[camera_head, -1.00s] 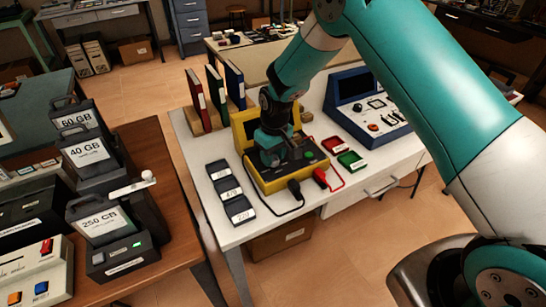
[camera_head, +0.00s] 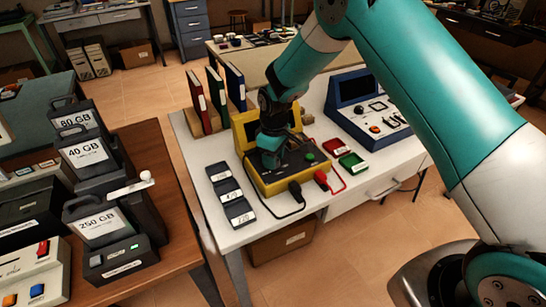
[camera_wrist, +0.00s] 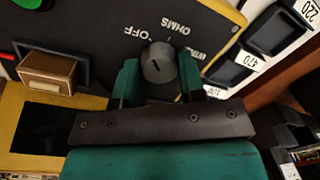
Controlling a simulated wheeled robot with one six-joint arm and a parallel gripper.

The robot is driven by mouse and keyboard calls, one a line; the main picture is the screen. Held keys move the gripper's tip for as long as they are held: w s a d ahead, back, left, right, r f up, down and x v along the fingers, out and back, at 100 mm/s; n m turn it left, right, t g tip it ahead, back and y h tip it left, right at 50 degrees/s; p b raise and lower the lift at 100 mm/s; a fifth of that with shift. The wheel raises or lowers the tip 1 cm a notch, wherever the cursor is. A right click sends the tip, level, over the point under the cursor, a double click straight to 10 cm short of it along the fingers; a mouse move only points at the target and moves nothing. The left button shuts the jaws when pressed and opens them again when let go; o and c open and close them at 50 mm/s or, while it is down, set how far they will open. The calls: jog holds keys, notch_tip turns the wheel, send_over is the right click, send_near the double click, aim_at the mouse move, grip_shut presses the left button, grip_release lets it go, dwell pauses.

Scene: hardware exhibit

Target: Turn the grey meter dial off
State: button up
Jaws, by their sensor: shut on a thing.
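The grey meter dial (camera_wrist: 158,62) is a round knob on the dark face of the yellow meter (camera_head: 284,180). My gripper (camera_wrist: 158,78) is shut on the dial, with one teal finger on each side. In the head view my gripper (camera_head: 268,150) reaches down over the meter's face and hides the dial.
Three dark labelled blocks (camera_head: 230,194) lie left of the meter. A red tray (camera_head: 336,147) and a green tray (camera_head: 352,162) lie right, near a blue console (camera_head: 368,110). Binders (camera_head: 215,95) stand behind. Black and red leads (camera_head: 297,195) plug into the meter's front.

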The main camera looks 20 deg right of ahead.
jog(key=shift+a, duration=0.1)
jog(key=o, duration=0.9)
jog(key=shift+r, duration=0.1)
jog(key=r, duration=0.5)
jog(key=r+b, duration=0.1)
jog(key=r, duration=0.5)
jog(key=r+b, duration=0.1)
jog(key=r, duration=0.5)
jog(key=shift+w+d+r, duration=0.15)
jog(key=shift+w+d, duration=0.2)
jog(key=shift+d, duration=0.05)
jog(key=s+r+y, duration=0.1)
jog(key=s+r, duration=0.1)
jog(key=s, duration=0.8)
jog(key=s+a+r+m+y, duration=0.1)
jog(key=s+r, duration=0.1)
jog(key=s, duration=0.9)
jog(key=s+a+r+m+y, duration=0.1)
jog(key=s+r, duration=0.2)
jog(key=s, duration=0.8)
jog(key=shift+a+y, duration=0.2)
jog(key=shift+y, duration=0.2)
